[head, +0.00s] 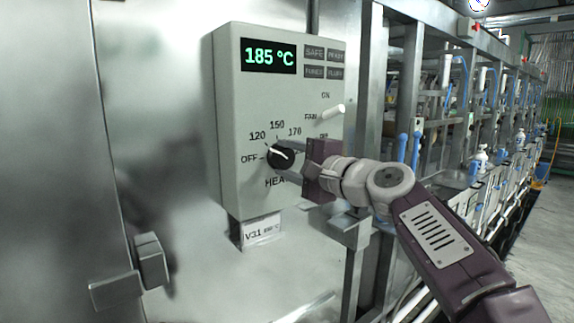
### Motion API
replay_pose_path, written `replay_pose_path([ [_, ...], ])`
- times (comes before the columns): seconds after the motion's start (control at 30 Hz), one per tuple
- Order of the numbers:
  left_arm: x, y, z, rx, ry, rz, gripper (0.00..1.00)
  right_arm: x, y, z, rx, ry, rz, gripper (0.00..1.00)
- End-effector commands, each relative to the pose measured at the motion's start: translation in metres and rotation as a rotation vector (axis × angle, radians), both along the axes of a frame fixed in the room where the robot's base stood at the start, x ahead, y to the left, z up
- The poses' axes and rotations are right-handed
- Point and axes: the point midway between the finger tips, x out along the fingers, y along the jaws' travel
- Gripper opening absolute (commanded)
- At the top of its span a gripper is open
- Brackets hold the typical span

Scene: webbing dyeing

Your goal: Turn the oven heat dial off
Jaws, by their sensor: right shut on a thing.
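The oven heat dial (279,157) is a round black knob with a white pointer line, low on the front of a grey control box (229,120). Marks OFF, 120, 150 and 170 run around its left and top; the marks on its right are partly hidden by my gripper. The pointer tilts toward the upper left, roughly between OFF and 120. The display (268,56) reads 185 °C in green. My right gripper (287,158) reaches in from the right and is shut on the heat dial. My left gripper is not in view.
A white fan switch lever (333,112) sticks out above my right gripper. Grey indicator tiles (314,52) sit beside the display. A metal door latch (150,262) juts out at the lower left. Metal frames with blue-handled machinery (460,95) line the right side.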

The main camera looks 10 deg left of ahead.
Motion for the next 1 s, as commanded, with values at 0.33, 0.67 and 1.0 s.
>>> replay_pose_path([
  [0.33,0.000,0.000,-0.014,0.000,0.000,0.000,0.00,0.000,0.001,-0.004,-0.201,-0.251,0.002,0.06],
  [0.67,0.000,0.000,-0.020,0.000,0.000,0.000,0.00,0.000,0.001,-0.003,-0.346,-0.437,0.003,0.06],
  [1.0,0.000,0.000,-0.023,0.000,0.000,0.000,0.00,0.000,0.001,-0.002,-0.421,-0.533,0.003,0.06],
])
